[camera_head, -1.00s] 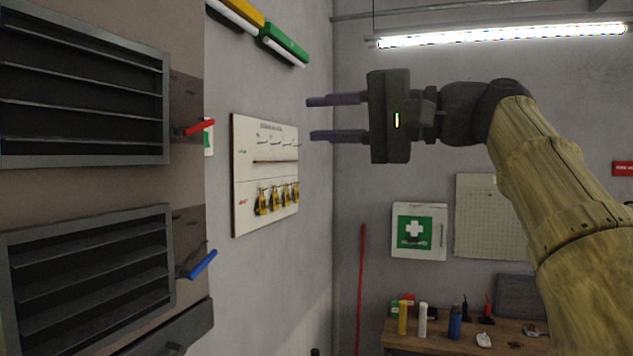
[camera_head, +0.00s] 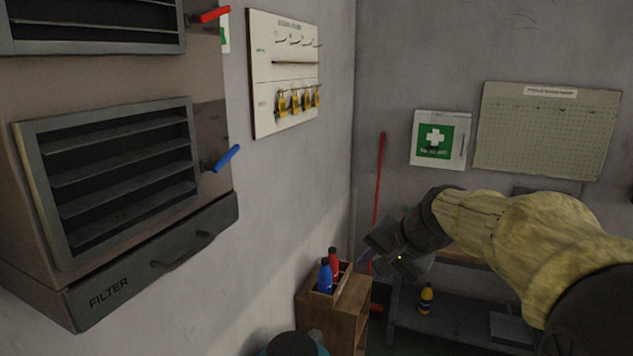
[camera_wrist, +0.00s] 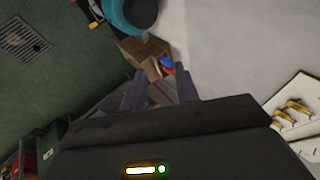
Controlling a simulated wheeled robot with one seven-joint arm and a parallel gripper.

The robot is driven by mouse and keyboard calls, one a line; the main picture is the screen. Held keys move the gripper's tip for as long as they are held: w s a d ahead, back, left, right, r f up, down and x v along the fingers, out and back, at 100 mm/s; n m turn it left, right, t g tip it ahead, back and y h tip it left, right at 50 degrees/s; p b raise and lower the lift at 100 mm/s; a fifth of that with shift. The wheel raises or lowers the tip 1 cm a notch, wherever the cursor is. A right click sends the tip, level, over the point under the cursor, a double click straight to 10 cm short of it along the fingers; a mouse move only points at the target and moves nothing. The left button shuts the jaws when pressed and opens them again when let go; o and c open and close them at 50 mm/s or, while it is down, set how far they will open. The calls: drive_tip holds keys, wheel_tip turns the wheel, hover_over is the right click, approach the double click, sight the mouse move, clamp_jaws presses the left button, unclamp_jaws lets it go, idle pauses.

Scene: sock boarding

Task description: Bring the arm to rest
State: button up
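My arm, in a yellowish sleeve, reaches in from the right in the head view. My dark gripper (camera_head: 368,257) hangs low in front of the back corner, tilted downward and to the left. In the wrist view my gripper (camera_wrist: 160,78) shows two purple-grey fingers spread apart with nothing held between them. Beyond the fingers is a wooden box stand (camera_wrist: 143,50) with a blue and red item, seen some way off.
A wooden stand (camera_head: 335,315) with a blue bottle (camera_head: 325,277) and a red bottle (camera_head: 333,262) is near my gripper, lower left. A louvred cabinet (camera_head: 75,292) fills the left. A red pole (camera_head: 378,185) leans in the corner. A workbench (camera_head: 460,262) lies behind my arm.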

drive_tip(key=s+d+f+n+g+h, duration=0.1)
drive_tip(key=s+d+f+n+h, duration=0.1)
drive_tip(key=s+f, duration=0.7)
drive_tip(key=s+d+f+n+g+h, duration=0.2)
drive_tip(key=s+f+n, duration=0.2)
drive_tip(key=s+f, duration=0.4)
wheel_tip(320, 180, down, 4)
drive_tip(key=shift+s+f+g, duration=0.1)
drive_tip(key=shift+s+g, duration=0.2)
drive_tip(key=shift+s, duration=0.05)
idle(0.8)
